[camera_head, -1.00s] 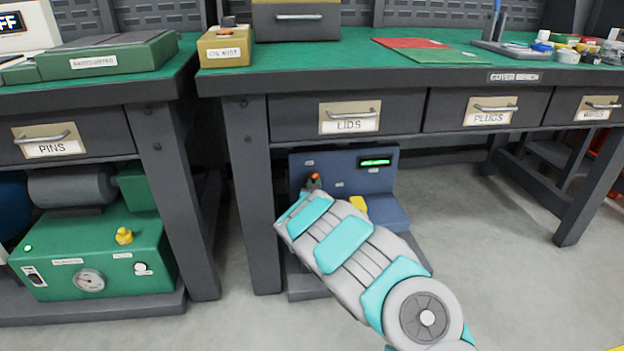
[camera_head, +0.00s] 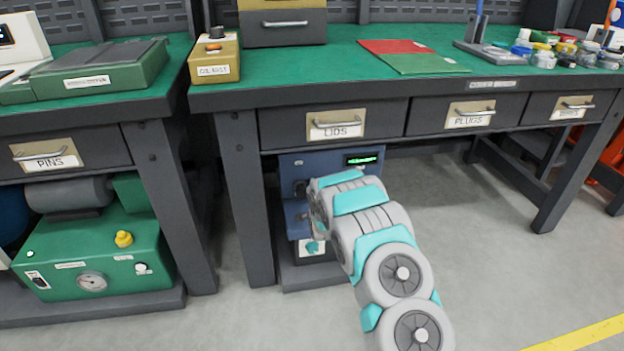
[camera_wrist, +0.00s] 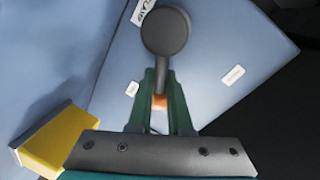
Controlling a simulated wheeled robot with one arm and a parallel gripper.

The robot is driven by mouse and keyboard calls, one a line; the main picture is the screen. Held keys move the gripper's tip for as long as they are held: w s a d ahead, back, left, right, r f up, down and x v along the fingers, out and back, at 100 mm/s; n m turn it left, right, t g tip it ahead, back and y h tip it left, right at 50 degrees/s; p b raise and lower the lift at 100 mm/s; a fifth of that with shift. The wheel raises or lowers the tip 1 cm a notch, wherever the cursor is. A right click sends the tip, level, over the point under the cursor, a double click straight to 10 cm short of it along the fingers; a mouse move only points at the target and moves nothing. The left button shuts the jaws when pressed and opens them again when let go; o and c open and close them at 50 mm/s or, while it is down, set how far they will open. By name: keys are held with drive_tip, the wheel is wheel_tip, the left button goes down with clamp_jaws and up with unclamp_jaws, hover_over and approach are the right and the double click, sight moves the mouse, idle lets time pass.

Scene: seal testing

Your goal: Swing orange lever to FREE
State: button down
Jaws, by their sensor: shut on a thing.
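The orange-tipped lever (camera_wrist: 166,32) has a dark round hub and a short dark shaft. In the wrist view its shaft runs down from the hub to an orange tip (camera_wrist: 159,102). My gripper (camera_wrist: 160,88) is shut on the lever near this tip, with one green finger on each side. The lever is mounted on a blue machine (camera_head: 290,165) under the bench. In the head view my arm hides much of the machine's front, and the orange tip is not visible. A label by the hub appears to read CLAMP; I cannot read FREE anywhere.
A yellow block (camera_wrist: 55,140) sits at the lower left of the wrist view. The bench with its LIDS drawer (camera_head: 336,125) overhangs the machine, and a bench leg (camera_head: 247,200) stands at its left. Open floor (camera_head: 490,230) lies to the right.

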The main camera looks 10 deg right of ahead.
drive_tip(key=f+m, duration=0.1)
drive_tip(key=m, duration=0.1)
drive_tip(key=d+f+m+y+p, duration=0.1)
drive_tip(key=m, duration=0.1)
drive_tip(key=shift+w+d+m, duration=0.1)
drive_tip(key=shift+d+m, duration=0.1)
drive_tip(key=shift+m, duration=0.2)
idle(0.4)
drive_tip(key=c, duration=0.8)
unclamp_jaws()
drive_tip(key=shift+d+f, duration=0.15)
drive_tip(key=shift+f, duration=0.05)
drive_tip(key=shift+c, duration=0.2)
drive_tip(key=shift+s+a, duration=0.2)
drive_tip(key=shift+a, duration=0.1)
drive_tip(key=shift+s, duration=0.45)
drive_tip(key=s, duration=0.3)
drive_tip(key=s+r, duration=0.1)
drive_tip(key=s, duration=0.2)
drive_tip(key=shift+s+d+r, duration=0.15)
drive_tip(key=shift+s+r, duration=0.05)
drive_tip(key=shift+s, duration=0.05)
